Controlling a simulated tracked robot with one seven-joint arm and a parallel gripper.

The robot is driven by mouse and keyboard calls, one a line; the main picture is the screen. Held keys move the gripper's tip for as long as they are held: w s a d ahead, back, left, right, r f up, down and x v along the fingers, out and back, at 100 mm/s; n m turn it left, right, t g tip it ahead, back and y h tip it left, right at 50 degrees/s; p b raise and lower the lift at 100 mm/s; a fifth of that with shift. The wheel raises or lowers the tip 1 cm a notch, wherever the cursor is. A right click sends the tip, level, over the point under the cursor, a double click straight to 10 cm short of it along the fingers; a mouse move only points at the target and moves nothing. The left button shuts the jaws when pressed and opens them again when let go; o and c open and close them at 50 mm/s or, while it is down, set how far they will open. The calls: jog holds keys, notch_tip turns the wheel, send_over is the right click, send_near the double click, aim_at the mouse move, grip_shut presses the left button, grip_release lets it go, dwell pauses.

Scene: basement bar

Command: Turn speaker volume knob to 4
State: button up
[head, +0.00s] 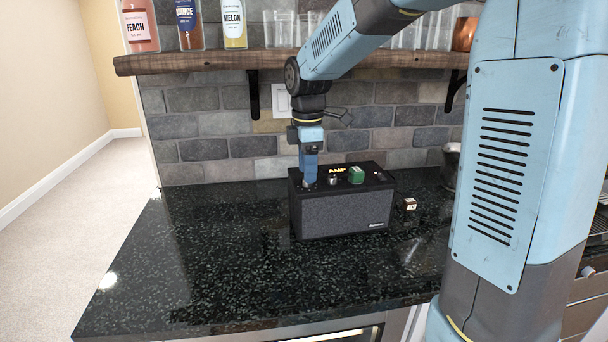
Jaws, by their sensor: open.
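The speaker (340,211) is a black box with a grey mesh front, standing on the dark speckled counter. My gripper (309,183) points straight down at the left part of the speaker's top, left of the silver knob. Its fingertips are at or just above the top surface. I cannot tell whether they touch anything, and they may hide a knob there. The gripper is open. The knob markings are too small to read.
A small die-like cube (410,204) lies on the counter (200,270) right of the speaker. A metal cup (451,165) stands further right, partly behind my arm. A wooden shelf (200,62) with bottles and glasses hangs above. The counter's left and front are clear.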

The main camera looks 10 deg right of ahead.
jog(key=shift+f, duration=1.05)
jog(key=shift+c, duration=0.3)
